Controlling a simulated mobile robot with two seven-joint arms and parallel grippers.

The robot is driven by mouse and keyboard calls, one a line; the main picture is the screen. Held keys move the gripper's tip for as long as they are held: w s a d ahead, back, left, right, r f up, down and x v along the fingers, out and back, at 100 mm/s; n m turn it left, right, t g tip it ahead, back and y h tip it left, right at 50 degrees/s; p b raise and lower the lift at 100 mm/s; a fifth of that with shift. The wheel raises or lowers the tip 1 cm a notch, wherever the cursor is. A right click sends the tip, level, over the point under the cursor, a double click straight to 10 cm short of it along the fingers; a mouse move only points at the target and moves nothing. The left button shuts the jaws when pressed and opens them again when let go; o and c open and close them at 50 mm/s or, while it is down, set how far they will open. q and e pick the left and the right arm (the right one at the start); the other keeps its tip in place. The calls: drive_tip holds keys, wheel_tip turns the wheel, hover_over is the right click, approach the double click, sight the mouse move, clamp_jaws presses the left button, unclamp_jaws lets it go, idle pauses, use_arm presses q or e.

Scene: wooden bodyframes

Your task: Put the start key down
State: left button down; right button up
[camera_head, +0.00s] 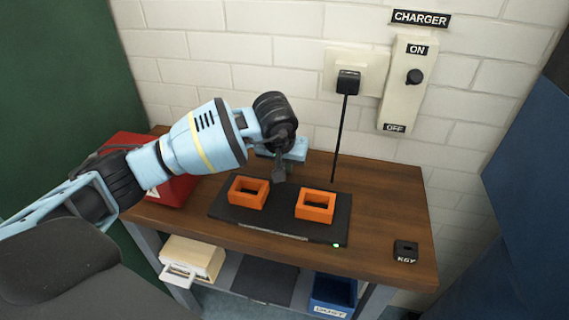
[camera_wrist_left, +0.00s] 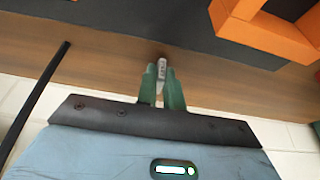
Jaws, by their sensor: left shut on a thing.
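My left gripper (camera_head: 288,168) hangs over the back part of the wooden table, behind the black charger plate. In the left wrist view its two green fingers (camera_wrist_left: 162,86) are closed on a small grey piece, the start key (camera_wrist_left: 162,69). The key sits between the fingertips, and only a small part of it shows. In the head view I cannot clearly make out the key. A black block marked KEY (camera_head: 405,251) stands on the table's right front part. My right gripper is not in view.
The black charger plate (camera_head: 225,209) carries two orange frames (camera_head: 248,192) (camera_head: 315,205) and a green light. A black cable runs up to a wall plug (camera_head: 347,82). A switch panel (camera_head: 405,85) is on the wall. A red case (camera_head: 165,190) is left. The table's right side (camera_head: 385,195) is mostly clear.

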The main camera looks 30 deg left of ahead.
use_arm(q)
drive_tip(key=shift+f, duration=0.2)
drive_tip(key=c, duration=1.5)
unclamp_jaws()
drive_tip(key=shift+c, duration=0.2)
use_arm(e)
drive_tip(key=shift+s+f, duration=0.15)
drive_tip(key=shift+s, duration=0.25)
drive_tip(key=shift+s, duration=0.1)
use_arm(q)
drive_tip(key=shift+r, duration=0.2)
drive_tip(key=shift+r, duration=0.3)
drive_tip(key=a+v, duration=0.1)
drive_tip(key=v, duration=1)
drive_tip(key=shift+s+d+r, duration=0.2)
drive_tip(key=shift+s+d, duration=0.05)
drive_tip(key=shift+d, duration=0.25)
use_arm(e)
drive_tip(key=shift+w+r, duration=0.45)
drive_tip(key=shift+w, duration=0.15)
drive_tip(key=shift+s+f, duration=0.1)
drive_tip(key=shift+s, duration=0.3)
use_arm(q)
drive_tip(key=shift+f, duration=0.1)
